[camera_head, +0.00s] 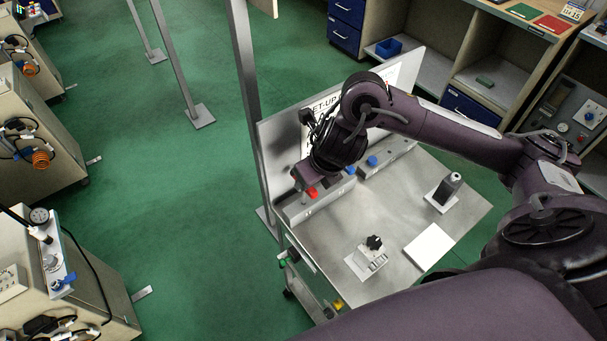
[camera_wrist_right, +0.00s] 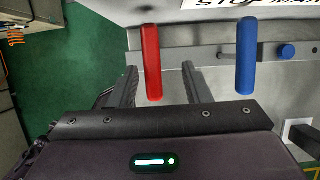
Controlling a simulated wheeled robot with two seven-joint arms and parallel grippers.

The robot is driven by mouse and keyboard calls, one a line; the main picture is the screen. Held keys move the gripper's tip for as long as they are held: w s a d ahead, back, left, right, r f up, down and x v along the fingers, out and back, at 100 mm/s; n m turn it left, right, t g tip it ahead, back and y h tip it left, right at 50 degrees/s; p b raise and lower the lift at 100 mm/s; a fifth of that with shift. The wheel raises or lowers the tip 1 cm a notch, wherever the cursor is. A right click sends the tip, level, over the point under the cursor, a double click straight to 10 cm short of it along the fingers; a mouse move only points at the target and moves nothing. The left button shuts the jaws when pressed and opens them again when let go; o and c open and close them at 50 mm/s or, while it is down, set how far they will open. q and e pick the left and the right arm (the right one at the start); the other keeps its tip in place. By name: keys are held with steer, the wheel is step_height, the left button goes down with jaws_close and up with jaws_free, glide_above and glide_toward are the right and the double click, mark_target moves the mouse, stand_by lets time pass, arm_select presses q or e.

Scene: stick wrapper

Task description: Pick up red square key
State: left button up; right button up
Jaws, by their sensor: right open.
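The red key (camera_head: 312,192) stands at the near left end of the grey holder block along the back of the metal table. In the right wrist view the red key (camera_wrist_right: 152,62) shows as a long upright red handle. My right gripper (camera_wrist_right: 161,70) is open, with one finger on each side of the red key, nearer the left finger in the picture. No contact is clear. In the head view the right gripper (camera_head: 299,183) is at the red key, partly hidden by its own wrist. My left gripper is not in view.
A blue key (camera_wrist_right: 246,55) stands right of the red one, with a blue knob (camera_wrist_right: 287,51) beyond. A white sign panel (camera_head: 275,140) rises behind. A dark bottle-like object (camera_head: 448,186), a small fixture (camera_head: 373,250) and a white sheet (camera_head: 429,247) occupy the table front; its middle is clear.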

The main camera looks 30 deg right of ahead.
mark_target(304, 198)
steer(key=shift+a+f, duration=0.25)
steer(key=shift+f, duration=0.35)
steer(key=shift+a+f, duration=0.2)
steer(key=shift+f, duration=0.4)
steer(key=shift+a+f, duration=0.15)
steer(key=shift+f, duration=0.4)
steer(key=x, duration=0.2)
steer(key=shift+w+f, duration=0.15)
steer(key=shift+w, duration=0.15)
steer(key=shift+c, duration=1.1)
steer(key=shift+d, duration=0.1)
steer(key=c, duration=0.5)
steer(key=shift+c, duration=1)
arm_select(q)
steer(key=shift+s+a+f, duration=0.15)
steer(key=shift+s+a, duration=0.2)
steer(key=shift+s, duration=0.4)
arm_select(e)
jaws_close()
